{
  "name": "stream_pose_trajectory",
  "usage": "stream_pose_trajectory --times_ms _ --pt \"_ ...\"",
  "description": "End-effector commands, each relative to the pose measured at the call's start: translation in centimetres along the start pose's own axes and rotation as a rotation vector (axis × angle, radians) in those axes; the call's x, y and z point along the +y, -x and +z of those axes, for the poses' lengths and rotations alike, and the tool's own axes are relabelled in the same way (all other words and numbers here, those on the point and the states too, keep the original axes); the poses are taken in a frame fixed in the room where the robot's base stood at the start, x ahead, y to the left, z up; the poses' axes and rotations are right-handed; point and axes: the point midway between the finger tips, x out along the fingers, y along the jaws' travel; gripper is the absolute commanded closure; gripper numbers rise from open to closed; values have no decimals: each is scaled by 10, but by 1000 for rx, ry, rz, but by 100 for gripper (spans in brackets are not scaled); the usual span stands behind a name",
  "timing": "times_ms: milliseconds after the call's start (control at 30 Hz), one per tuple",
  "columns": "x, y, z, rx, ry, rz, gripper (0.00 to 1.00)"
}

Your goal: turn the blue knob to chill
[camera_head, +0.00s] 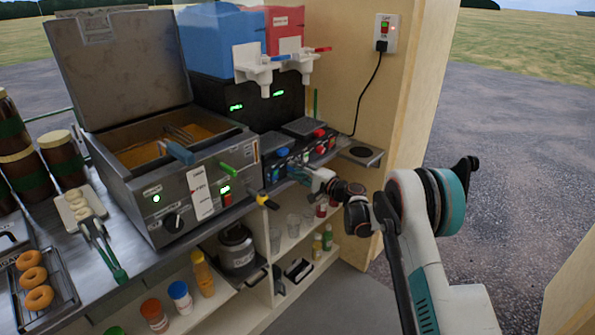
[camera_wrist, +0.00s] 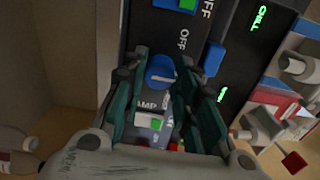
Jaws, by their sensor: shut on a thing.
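The blue knob (camera_wrist: 161,70) sits on a dark control panel in the wrist view, between my two teal fingers. My gripper (camera_wrist: 158,75) is shut on the knob, with one finger on each side. Printed words OFF and part of LAMP show beside the knob. A green display (camera_wrist: 259,19) reads CHILL on the dark face to the right. In the head view my gripper (camera_head: 301,171) reaches the front of the low panel under the slush machine (camera_head: 262,100). The knob's pointer is too unclear to read.
A fryer (camera_head: 180,185) with its lid up stands left of the panel. A power socket (camera_head: 386,32) with a hanging cord is on the wall. Shelves below hold cups and bottles. A yellow-and-black handle (camera_head: 267,201) sticks out below left of my gripper.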

Motion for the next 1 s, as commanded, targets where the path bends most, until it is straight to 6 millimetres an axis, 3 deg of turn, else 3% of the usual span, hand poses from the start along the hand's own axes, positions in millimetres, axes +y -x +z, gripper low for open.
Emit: stream_pose_trajectory --times_ms 567,600,700,1000 --pt "1 0 1 -2 37 1 96" --pt "1 0 1 -2 37 1 70" --pt "1 0 1 -1 37 1 52" --pt "1 0 0 -1 35 1 52"
